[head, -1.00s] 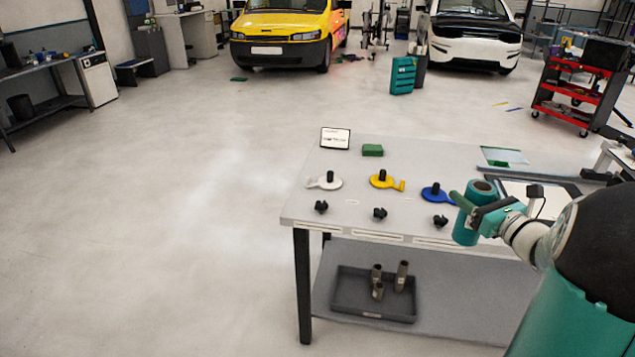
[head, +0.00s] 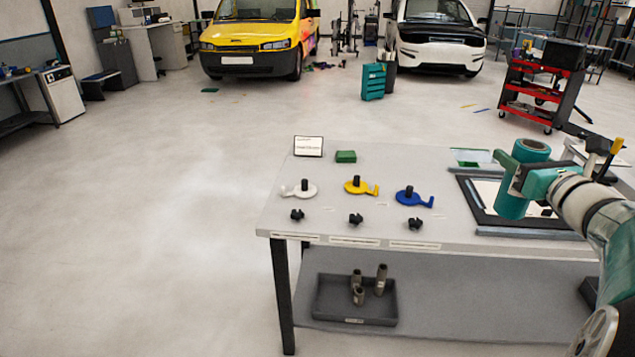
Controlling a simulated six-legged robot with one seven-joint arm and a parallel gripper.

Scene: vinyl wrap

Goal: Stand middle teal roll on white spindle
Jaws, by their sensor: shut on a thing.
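My gripper (head: 514,178) is shut on a teal roll (head: 513,203) at the right of the head view. The roll is upright, with its open top end showing, and is held over the right part of the table near the dark-framed board. The white spindle (head: 306,190) is a white disc with a handle and a short black post, at the left of the table. The roll is well to the right of it, beyond the yellow and blue spindles.
A yellow spindle (head: 355,187) and a blue spindle (head: 408,197) stand in the same row. Small black knobs (head: 356,219) line the table's (head: 335,208) front. A sign (head: 308,146) and green block (head: 345,156) stand behind. A grey tray (head: 330,307) with brown tubes is on the lower shelf.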

